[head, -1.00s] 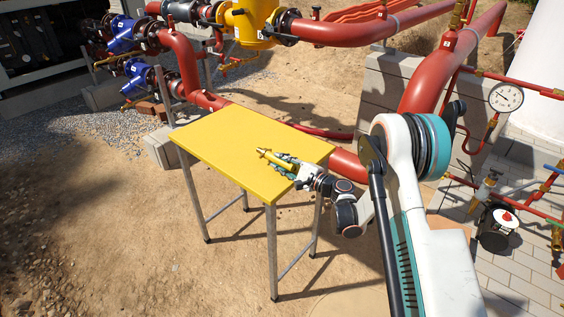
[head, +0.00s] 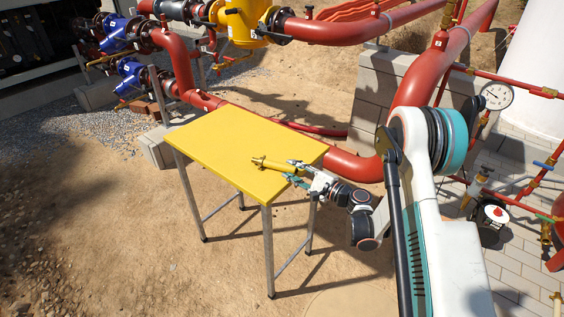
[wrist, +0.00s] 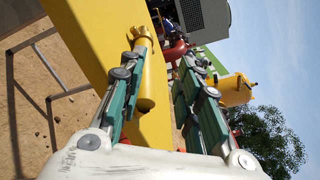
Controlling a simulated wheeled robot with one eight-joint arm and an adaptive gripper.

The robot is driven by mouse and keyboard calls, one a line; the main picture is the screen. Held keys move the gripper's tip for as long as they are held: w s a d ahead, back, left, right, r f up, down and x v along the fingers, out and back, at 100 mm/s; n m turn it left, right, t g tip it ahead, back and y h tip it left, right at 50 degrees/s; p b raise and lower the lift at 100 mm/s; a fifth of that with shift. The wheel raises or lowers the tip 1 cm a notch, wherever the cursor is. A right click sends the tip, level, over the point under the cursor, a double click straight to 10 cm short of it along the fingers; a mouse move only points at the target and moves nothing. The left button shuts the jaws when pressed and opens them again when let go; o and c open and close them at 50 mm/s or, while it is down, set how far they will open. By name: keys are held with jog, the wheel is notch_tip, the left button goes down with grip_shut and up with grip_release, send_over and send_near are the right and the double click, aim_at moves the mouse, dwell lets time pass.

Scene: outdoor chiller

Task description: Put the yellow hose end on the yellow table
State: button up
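The yellow hose end (head: 272,164) is a short yellow tube with a forked tip. It appears to lie on the yellow table (head: 222,138), near its right side. My gripper (head: 289,170) is low over the table's right edge, with its fingers spread. In the wrist view, the hose end (wrist: 146,78) is between the spread fingers of my gripper (wrist: 160,70), close beside the left finger, with a clear gap to the right finger. The left finger hides part of it, so I cannot tell whether they touch. The yellow table (wrist: 88,35) shows behind.
Red pipes (head: 345,30) with a yellow filter body (head: 243,22) and blue valves (head: 118,35) stand behind the table. A pressure gauge (head: 497,96) and red pipework are at the right. The table's left part is bare, and sandy ground lies left of it.

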jog(key=s+d+r+n+g+h+b, duration=0.1)
jog(key=s+d+r+n+g+h, duration=0.15)
jog(key=s+r, duration=0.5)
jog(key=s+d+r+n+g+h+b, duration=0.1)
jog(key=s+d+r+n+h, duration=0.25)
jog(key=s+r, duration=0.4)
jog(key=s+d+r+n+h, duration=0.1)
jog(key=s+d+n+h, duration=0.3)
jog(key=s, duration=0.8)
jog(key=s+d+r+n+h, duration=0.2)
jog(key=s+d, duration=0.5)
jog(key=s, duration=0.5)
jog(key=shift+r+n+h, duration=0.3)
jog(key=shift+n+h, duration=0.6)
jog(key=shift+h, duration=0.2)
